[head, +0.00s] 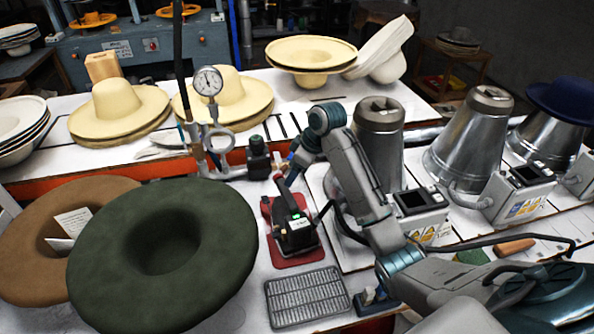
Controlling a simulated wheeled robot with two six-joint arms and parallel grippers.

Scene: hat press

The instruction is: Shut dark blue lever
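My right arm comes in from the lower right, bends at a raised elbow and reaches down to the middle of the bench. A small dark blue part (371,299) sits at the bench's front edge, right of the grey ribbed mat. I cannot tell for sure whether it is the dark blue lever or how it stands. My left gripper is not in view.
A dark green hat (208,215) and a brown hat (28,238) fill the left front. The ribbed mat (307,297) lies in front of the red pad. A pressure gauge (208,81) stands behind. Metal cones (467,135) with control boxes (516,193) stand at right.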

